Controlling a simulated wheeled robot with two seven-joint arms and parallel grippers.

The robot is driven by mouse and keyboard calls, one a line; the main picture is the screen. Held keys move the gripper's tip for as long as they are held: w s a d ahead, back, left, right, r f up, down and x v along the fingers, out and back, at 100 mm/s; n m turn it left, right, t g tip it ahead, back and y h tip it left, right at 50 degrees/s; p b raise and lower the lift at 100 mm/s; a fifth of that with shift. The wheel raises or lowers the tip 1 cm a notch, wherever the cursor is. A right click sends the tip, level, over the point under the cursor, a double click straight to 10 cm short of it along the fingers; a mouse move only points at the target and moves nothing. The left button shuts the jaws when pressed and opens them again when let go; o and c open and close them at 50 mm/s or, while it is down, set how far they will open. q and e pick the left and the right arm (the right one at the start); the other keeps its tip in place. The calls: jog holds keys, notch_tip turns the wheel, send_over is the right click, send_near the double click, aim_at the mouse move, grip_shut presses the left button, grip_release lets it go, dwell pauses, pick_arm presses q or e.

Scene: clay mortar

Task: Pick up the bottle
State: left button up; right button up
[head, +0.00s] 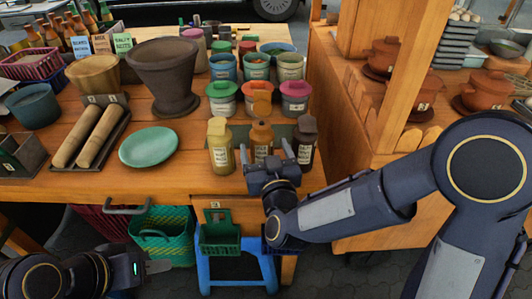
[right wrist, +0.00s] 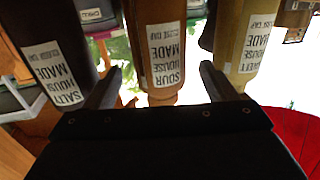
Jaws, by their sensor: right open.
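Three bottles stand in a row at the table's front: a yellow bottle (head: 220,147), an orange-brown bottle (head: 261,134) and a dark brown bottle (head: 305,142). My right gripper (head: 270,154) is open in front of the middle bottle and hides its lower part. In the right wrist view, the labels are inverted; the middle bottle (right wrist: 165,45), marked "SOUR", sits between the spread fingers of the right gripper (right wrist: 160,85). Contact cannot be told. The dark bottle (right wrist: 50,55) and yellow bottle (right wrist: 248,40) flank it outside the fingers. My left gripper (head: 150,268) is low at lower left, its opening unclear.
Lidded jars (head: 222,98) stand close behind the bottles. A dark mortar (head: 176,75), a green plate (head: 149,147) and a tray of rolling pins (head: 92,137) are to the left. A wooden shelf (head: 350,130) stands right. Baskets (head: 163,235) hang below the table edge.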

jog(key=w, duration=0.2)
jog(key=w+a, duration=0.1)
jog(key=w, duration=0.2)
jog(key=shift+w, duration=0.35)
jog(key=shift+a, duration=0.1)
jog(key=c, duration=0.9)
jog(key=shift+c, duration=1.1)
jog(key=shift+r, duration=0.1)
